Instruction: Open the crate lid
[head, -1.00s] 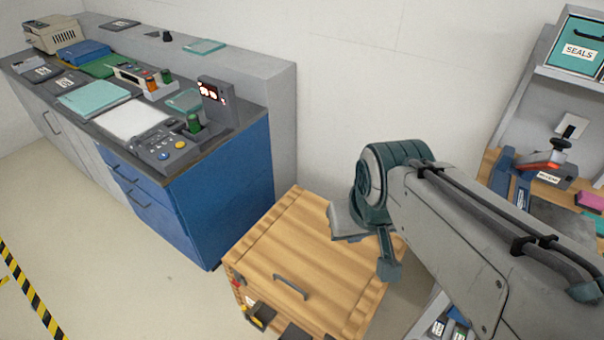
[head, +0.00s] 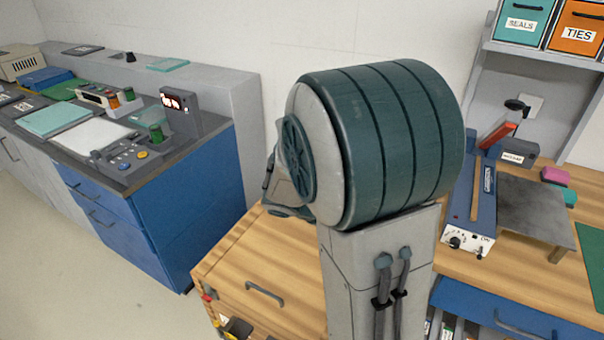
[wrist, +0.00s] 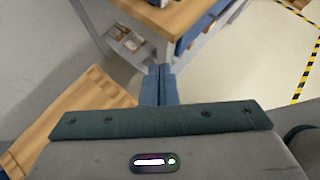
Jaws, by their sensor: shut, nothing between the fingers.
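A slatted wooden surface, probably the lid, shows at the left of the wrist view (wrist: 85,100). My gripper (wrist: 159,72) shows in the wrist view with its two blue-grey fingers together and nothing between them. The fingers are apart from the handle, which is not visible in that view. In the head view my arm hides the fingers.
A blue cabinet (head: 190,205) with devices on its counter stands left of the cart. A wooden workbench (head: 450,262) on the right carries a blue sealing machine (head: 468,215) and a grey plate (head: 535,208). Open floor (head: 60,260) lies at the left.

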